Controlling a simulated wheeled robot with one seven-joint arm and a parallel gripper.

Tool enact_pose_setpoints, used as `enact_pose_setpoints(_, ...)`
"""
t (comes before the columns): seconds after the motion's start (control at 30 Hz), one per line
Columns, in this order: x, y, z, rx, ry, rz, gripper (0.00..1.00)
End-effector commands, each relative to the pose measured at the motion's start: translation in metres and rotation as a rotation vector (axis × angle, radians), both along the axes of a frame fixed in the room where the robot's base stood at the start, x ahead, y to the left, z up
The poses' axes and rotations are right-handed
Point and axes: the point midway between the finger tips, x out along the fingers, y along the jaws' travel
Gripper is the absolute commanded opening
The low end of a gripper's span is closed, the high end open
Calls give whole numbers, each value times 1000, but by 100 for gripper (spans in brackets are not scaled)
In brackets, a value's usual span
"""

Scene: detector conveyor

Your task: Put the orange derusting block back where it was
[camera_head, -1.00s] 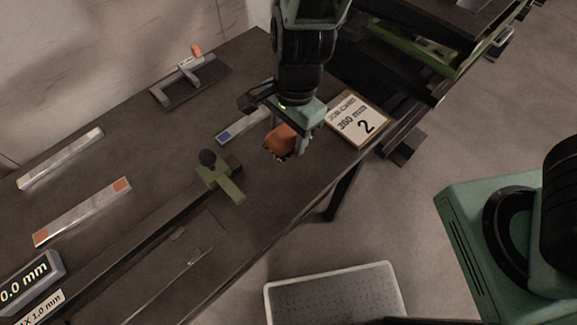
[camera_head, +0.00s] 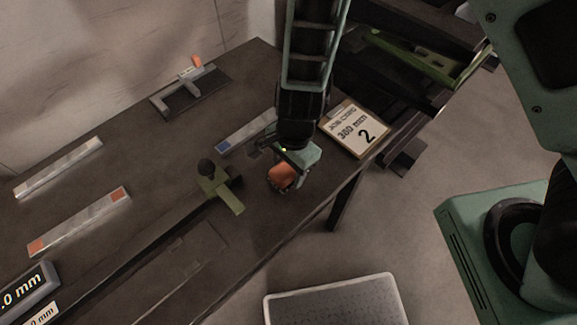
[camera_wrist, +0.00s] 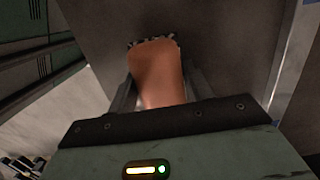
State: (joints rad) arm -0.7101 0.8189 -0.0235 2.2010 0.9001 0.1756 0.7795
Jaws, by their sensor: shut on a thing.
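The orange derusting block (camera_head: 281,175) is between the fingers of my gripper (camera_head: 284,180). My gripper is shut on it, over the dark bench top near its front edge. In the wrist view the orange block (camera_wrist: 157,72) fills the gap between the two fingers, with a dark, speckled edge at its far end. I cannot tell whether the block touches the bench.
A green stop with a black knob (camera_head: 215,186) stands left of my gripper. A grey bar with a blue end (camera_head: 246,132) lies behind it. A grey tray (camera_head: 335,303) is below the bench edge.

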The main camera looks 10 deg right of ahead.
Motion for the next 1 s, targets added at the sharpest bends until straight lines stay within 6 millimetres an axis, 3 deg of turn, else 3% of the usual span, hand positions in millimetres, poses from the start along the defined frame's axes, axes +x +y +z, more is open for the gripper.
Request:
enact_pose_setpoints(0.67, 0, 0, -11, 1, -1, 0, 26)
enact_pose_setpoints(0.7, 0, 0, -12, 0, 0, 0, 62)
enact_pose_setpoints(0.73, 0, 0, -11, 0, 0, 0, 70)
enact_pose_setpoints(1.0, 0, 0, -11, 0, 0, 0, 72)
